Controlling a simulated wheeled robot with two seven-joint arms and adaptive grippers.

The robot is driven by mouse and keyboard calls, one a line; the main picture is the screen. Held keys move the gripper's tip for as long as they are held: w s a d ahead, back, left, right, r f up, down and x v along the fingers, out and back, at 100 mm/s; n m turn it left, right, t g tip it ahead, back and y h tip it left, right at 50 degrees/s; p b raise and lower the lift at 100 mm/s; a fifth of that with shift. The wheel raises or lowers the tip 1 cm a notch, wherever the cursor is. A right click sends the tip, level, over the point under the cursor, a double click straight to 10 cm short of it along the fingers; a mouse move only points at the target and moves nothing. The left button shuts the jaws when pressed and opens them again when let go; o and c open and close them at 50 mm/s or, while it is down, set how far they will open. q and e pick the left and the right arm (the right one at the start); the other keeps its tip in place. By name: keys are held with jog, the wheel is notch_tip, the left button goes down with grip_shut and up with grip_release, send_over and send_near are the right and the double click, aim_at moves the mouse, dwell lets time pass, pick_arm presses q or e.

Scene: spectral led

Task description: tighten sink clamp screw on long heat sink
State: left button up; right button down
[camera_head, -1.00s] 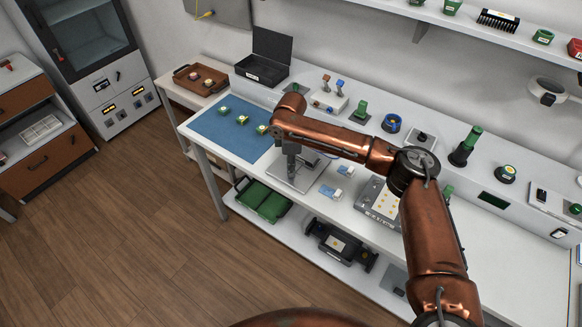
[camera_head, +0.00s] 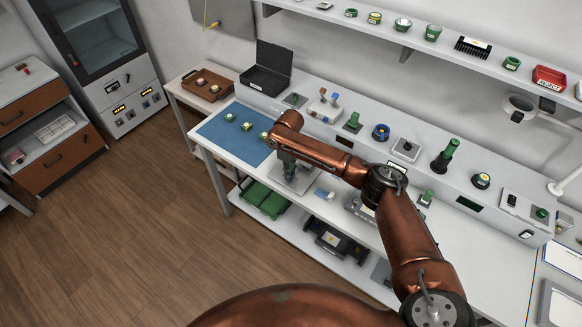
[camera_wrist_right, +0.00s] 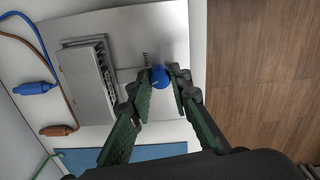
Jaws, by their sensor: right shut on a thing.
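In the right wrist view, a grey finned heat sink (camera_wrist_right: 103,80) lies on a pale metal plate (camera_wrist_right: 125,28). In the head view my right gripper (camera_head: 288,172) points down at the plate (camera_head: 299,182) on the bench; the arm hides the heat sink and knob there. My left gripper is not in view.
A blue mat (camera_head: 222,139) with several small green-and-gold pieces lies left of the plate. Blue (camera_wrist_right: 36,88) and brown (camera_wrist_right: 57,131) cable plugs lie beside the heat sink. An open black case (camera_head: 265,72) and a brown tray (camera_head: 213,78) stand farther back.

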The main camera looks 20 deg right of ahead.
jog(key=m+p, duration=0.4)
jog(key=p, duration=0.1)
jog(key=m+p, duration=0.2)
jog(key=shift+r+m, duration=0.25)
jog(key=shift+m, duration=0.05)
jog(key=shift+m+p, duration=0.9)
jog(key=shift+p, duration=0.05)
jog(key=m+p, duration=0.2)
jog(key=m, duration=0.1)
jog(key=shift+f, duration=0.1)
jog(key=shift+m+p, duration=0.5)
jog(key=shift+m, duration=0.7)
jog(key=shift+w, duration=0.1)
jog(key=c, duration=1.8)
grip_release()
jog(key=shift+f, duration=0.1)
jog(key=shift+o, duration=0.2)
notch_tip(320, 180, up, 12)
